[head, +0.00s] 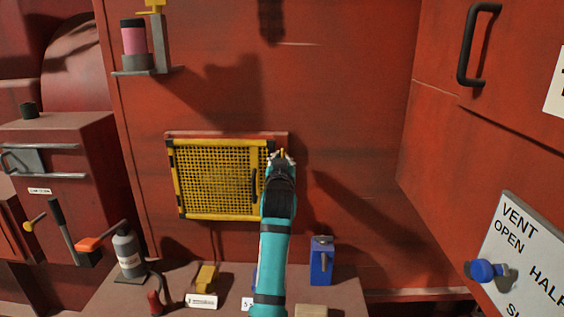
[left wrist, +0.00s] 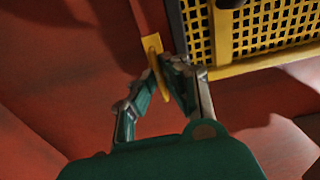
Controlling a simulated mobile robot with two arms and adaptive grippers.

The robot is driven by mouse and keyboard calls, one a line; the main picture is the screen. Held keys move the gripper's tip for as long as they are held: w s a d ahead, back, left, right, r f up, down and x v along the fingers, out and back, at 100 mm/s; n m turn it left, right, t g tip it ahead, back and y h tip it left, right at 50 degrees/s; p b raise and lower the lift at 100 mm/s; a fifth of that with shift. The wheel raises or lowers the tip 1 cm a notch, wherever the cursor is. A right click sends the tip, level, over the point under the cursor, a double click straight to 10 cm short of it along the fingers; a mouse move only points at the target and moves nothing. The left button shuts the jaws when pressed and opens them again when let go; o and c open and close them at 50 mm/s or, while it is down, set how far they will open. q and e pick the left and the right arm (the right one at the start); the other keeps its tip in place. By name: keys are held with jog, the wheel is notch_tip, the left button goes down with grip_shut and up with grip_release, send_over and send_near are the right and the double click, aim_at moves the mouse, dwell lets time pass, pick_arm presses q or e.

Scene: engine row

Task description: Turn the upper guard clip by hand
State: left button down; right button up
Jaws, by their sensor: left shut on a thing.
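The guard is a yellow mesh panel (head: 215,181) with black marks on its frame and a dark handle (head: 254,186) near its right side. It sits flat on the red wall. The upper guard clip (head: 283,153) is a small yellow piece by the panel's upper right corner. My left gripper (head: 282,158) is shut on this clip. In the left wrist view, the fingers (left wrist: 161,80) pinch the yellow clip (left wrist: 153,46), which runs roughly along the guard's side edge (left wrist: 176,28). My left arm hides the area below the clip. My right gripper is not in view.
A shelf below holds a grey bottle (head: 129,254), a yellow block (head: 206,278) and a blue block (head: 321,262). A pink-banded canister (head: 135,42) is on a bracket at upper left. A vent sign with a blue knob (head: 483,270) is at right. The wall right of the guard is bare.

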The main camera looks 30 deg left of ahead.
pick_arm(q)
jog(key=shift+a+r, duration=0.1)
jog(key=shift+r, duration=0.5)
jog(key=c, duration=1.8)
grip_release()
jog(key=shift+c, duration=0.2)
jog(key=o, duration=0.4)
jog(key=shift+w+a+f, duration=0.1)
jog(key=shift+w+f, duration=0.05)
jog(key=shift+w, duration=0.1)
jog(key=shift+w+a+f, duration=0.1)
jog(key=shift+w+f, duration=0.05)
jog(key=shift+f, duration=0.25)
jog(key=v, duration=0.7)
jog(key=shift+s+d+r, duration=0.1)
jog(key=shift+s+d, duration=0.15)
jog(key=shift+s, duration=0.1)
